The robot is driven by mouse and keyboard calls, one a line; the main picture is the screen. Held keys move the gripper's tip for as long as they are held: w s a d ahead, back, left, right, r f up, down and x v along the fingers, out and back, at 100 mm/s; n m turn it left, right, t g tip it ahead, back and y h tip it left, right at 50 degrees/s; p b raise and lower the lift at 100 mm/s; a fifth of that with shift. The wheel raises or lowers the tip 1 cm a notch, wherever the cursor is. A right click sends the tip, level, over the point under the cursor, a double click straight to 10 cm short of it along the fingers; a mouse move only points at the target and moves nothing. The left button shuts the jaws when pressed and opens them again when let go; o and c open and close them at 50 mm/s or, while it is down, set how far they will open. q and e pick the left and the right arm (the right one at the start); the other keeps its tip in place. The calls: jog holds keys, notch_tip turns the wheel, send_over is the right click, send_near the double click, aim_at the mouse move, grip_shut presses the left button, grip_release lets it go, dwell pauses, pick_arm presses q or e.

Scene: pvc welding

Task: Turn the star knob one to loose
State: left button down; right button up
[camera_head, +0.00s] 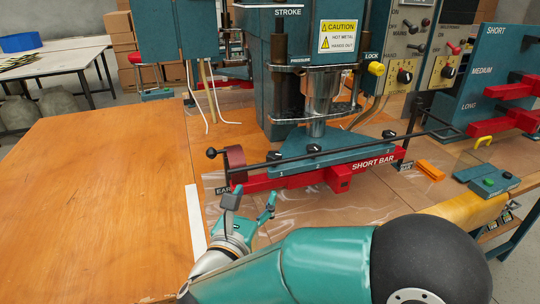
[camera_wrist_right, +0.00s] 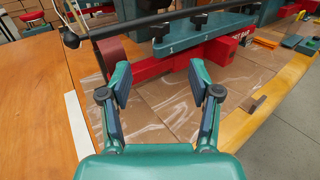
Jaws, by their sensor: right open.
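Star knob one (camera_head: 273,155) is a small black knob on the left end of the teal clamp plate (camera_head: 335,151), above a label "1". It also shows in the right wrist view (camera_wrist_right: 160,32), upper middle, beyond my fingers. A second and third black knob (camera_head: 313,148) (camera_head: 387,134) sit further right on the plate. My right gripper (camera_head: 251,204) is open and empty, in front of and below the red short bar (camera_head: 340,177). In the right wrist view its fingers (camera_wrist_right: 160,84) are spread apart, touching neither knob nor bar. My left gripper is not in view.
A black rod with a ball end (camera_head: 211,153) runs along the bar's front. A dark red roll (camera_head: 235,160) sits at its left. Clear plastic sheet covers the wood before the bar. The wooden table (camera_head: 95,190) at left is bare. Control boxes stand behind right.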

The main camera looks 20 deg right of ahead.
aim_at(273, 156)
jog(key=p+x, duration=0.3)
jog(key=x, duration=1.2)
jog(key=shift+w+a, duration=0.1)
